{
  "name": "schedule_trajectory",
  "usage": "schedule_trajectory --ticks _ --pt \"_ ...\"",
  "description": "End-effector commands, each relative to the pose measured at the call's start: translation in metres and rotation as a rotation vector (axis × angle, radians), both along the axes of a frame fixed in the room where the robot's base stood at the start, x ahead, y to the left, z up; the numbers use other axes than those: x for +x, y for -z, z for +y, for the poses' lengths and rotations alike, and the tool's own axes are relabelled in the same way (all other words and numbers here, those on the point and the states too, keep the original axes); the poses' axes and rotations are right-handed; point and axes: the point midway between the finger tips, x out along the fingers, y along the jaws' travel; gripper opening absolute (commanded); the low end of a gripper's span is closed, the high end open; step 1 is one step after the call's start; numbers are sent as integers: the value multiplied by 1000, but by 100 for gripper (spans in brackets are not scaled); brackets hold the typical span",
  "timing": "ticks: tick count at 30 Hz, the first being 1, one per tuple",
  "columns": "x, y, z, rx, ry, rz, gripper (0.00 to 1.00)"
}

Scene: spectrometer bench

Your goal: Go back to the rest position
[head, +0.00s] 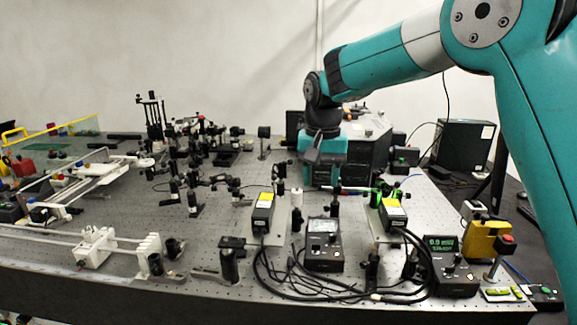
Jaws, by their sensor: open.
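My gripper (335,189) hangs at the end of my teal arm, pointing down over the right middle part of the optical bench (215,262). It is open, and I see nothing held in it. Its fingertips are small in the picture and sit close to optical mounts and a green-lit part (383,190), so I cannot tell whether they touch anything. My arm arches in from the right edge of the head view and hides part of the wall and bench behind it.
Two yellow-labelled boxes (263,213) and (393,213), a meter (324,246) and a green display unit (447,262) stand near the front, with black cables between them. Several posts and mounts (190,200) crowd the middle left. A dark box (365,150) stands behind my gripper.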

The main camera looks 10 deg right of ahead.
Motion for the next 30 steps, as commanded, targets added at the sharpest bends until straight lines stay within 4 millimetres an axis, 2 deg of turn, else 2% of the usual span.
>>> schedule_trajectory --ticks 2,5,8,12,15,19,21,24,30 --pt "-6 -3 1 4 -20 -3 49" --pt "-30 -12 6 27 -107 -14 49" --pt "-76 -22 15 69 -267 -37 49" --pt "-162 -27 29 158 -534 -79 49" --pt "-221 -23 37 222 -698 -112 49" --pt "-279 -14 45 290 -849 -150 49" --pt "-299 -10 47 315 -898 -162 49" --pt "-313 -7 48 334 -934 -171 49" --pt "-316 -6 49 337 -941 -171 49"
